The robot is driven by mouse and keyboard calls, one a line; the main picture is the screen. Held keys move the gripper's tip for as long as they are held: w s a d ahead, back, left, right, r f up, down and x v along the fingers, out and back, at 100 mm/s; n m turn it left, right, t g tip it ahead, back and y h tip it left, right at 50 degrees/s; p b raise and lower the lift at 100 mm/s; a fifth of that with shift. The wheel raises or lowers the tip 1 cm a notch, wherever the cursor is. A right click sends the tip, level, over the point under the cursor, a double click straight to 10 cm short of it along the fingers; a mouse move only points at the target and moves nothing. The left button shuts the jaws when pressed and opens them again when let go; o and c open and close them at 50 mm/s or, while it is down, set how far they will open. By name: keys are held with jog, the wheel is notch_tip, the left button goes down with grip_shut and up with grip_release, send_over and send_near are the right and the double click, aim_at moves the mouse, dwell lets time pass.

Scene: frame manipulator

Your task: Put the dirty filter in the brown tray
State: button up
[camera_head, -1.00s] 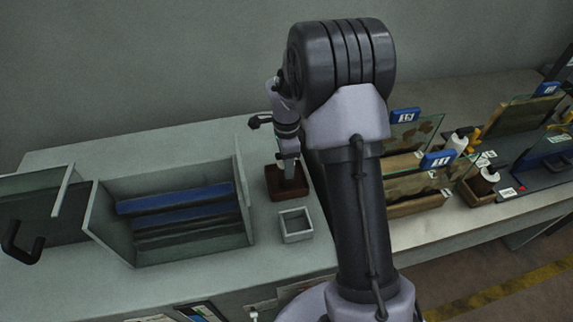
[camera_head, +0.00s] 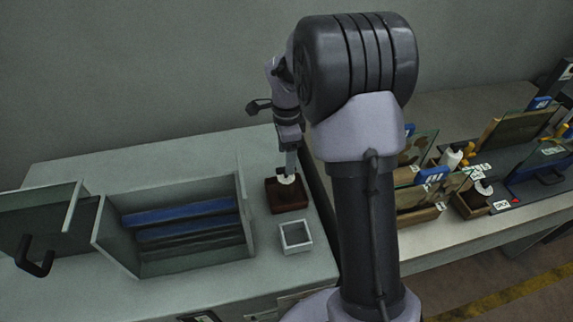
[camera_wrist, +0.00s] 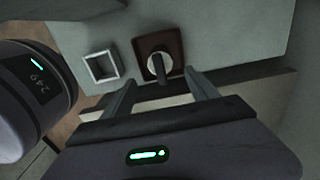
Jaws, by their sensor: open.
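The brown tray (camera_head: 299,203) is a small square box on the grey counter, right of the open cabinet. It also shows at top centre in the wrist view (camera_wrist: 138,47). A pale round filter (camera_head: 286,180) with a dark stem is at the tray; in the wrist view the filter (camera_wrist: 152,56) lies inside the tray's rim. My gripper (camera_head: 290,163) points down just above it. In the wrist view its two fingers (camera_wrist: 163,86) are spread and empty, one on each side of the stem's line. How dirty the filter is cannot be told.
A white square tray (camera_head: 281,240) stands just in front of the brown one and looks empty. The open cabinet (camera_head: 123,234) holds blue-edged slats, with its glass door (camera_head: 62,203) swung left. Glass panels and bottles stand on the counter at right.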

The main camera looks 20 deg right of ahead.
jog(key=s+a+r+n+t, duration=0.1)
jog(key=s+a+r+n, duration=0.3)
jog(key=r, duration=0.4)
jog(key=s+a+r+n+t, duration=0.25)
jog(key=s+a+r, duration=0.2)
jog(key=r, duration=0.25)
jog(key=s+a+r+n+t+y, duration=0.1)
jog(key=s+a+n, duration=0.2)
jog(key=s, duration=0.5)
jog(key=s+a+r+n+t+y, duration=0.1)
jog(key=s+a+n, duration=0.2)
jog(key=s+n, duration=0.3)
jog(key=s, duration=0.2)
jog(key=shift+s, duration=0.35)
